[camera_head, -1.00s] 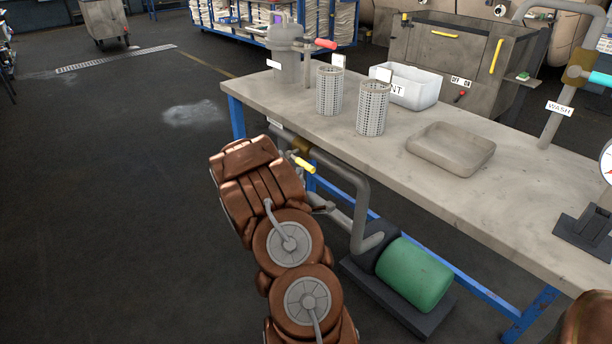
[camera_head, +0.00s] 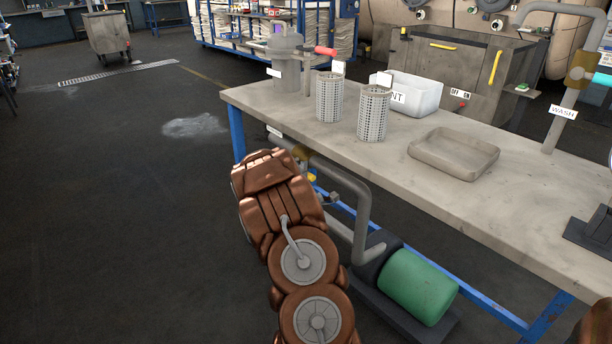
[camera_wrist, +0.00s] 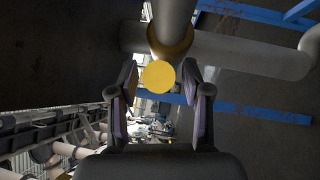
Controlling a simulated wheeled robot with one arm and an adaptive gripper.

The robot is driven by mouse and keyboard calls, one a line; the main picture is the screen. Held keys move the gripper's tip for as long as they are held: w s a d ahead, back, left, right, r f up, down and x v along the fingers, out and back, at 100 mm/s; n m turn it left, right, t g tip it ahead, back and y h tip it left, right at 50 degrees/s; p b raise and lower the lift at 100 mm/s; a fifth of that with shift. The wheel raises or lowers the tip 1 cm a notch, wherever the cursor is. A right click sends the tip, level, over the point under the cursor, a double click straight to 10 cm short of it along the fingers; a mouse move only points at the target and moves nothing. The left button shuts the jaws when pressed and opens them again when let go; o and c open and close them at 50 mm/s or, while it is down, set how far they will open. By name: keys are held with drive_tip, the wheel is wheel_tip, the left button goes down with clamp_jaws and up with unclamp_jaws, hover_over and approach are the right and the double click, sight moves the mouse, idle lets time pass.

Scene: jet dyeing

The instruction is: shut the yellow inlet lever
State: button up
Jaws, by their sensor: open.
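The yellow inlet lever (camera_wrist: 158,76) shows end-on as a round yellow face in the wrist view, in front of a brass-coloured valve body (camera_wrist: 170,40) on a grey pipe. My gripper (camera_wrist: 160,84) is open, with one finger on each side of the lever's end. I cannot tell whether either finger touches it. In the head view only a small yellow bit of the lever (camera_head: 311,177) shows beside my brown arm, below the table edge. My gripper there (camera_head: 331,198) is small and partly hidden behind the arm. The lever's angle is hard to tell.
The grey worktable (camera_head: 290,118) stands above the valve, with a blue leg (camera_head: 236,132) close by. The bent grey pipe (camera_head: 362,215) runs down to a green pump motor (camera_head: 418,287). Two perforated cylinders and a tray stand on top.

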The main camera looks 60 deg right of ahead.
drive_tip(key=shift+d, duration=0.1)
clamp_jaws()
idle(0.5)
